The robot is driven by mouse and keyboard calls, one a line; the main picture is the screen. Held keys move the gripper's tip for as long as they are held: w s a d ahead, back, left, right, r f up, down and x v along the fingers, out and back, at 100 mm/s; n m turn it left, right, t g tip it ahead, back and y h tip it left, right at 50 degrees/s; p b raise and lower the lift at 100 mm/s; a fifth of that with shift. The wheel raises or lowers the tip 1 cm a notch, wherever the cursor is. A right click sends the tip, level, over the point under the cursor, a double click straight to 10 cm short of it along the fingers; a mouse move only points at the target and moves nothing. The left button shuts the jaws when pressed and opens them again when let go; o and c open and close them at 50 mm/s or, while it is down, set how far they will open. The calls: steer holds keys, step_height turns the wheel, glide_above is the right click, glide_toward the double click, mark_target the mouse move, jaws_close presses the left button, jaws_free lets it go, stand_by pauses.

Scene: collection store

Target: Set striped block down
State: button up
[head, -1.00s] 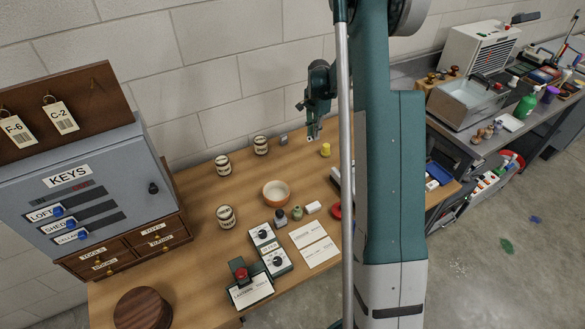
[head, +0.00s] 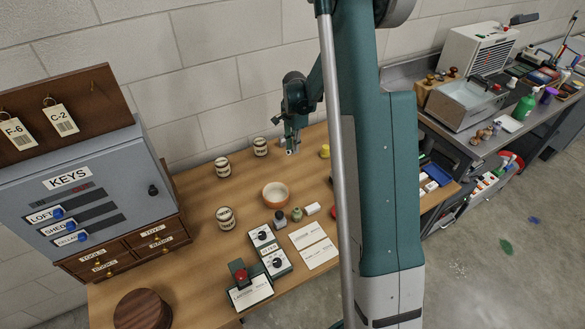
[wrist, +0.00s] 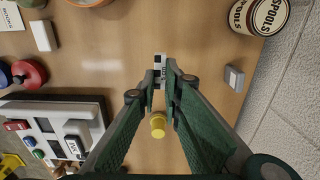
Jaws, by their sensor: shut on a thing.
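The striped block (wrist: 159,60), small and dark-and-white, sits between my fingertips in the wrist view. My gripper (wrist: 160,78) is shut on it and points down over the wooden table (wrist: 210,110). In the head view my gripper (head: 291,149) is near the back of the table, right of a striped jar (head: 260,147). Only a little of the block shows there, and its gap to the tabletop is hard to judge.
A yellow cylinder (wrist: 158,125) stands close to my fingers in the wrist view. A small grey block (wrist: 233,77) lies to the right, near a SPOOLS jar (wrist: 258,16). An orange-rimmed bowl (head: 276,195) stands farther forward. Bare wood lies between them.

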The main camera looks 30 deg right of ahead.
glide_above(294, 168)
steer(key=shift+f, duration=3.05)
steer(key=shift+f+b, duration=0.4)
steer(key=shift+f, duration=1.45)
steer(key=shift+f, duration=0.15)
steer(key=o, duration=0.7)
steer(key=shift+r+p, duration=0.45)
steer(key=shift+r, duration=5.7)
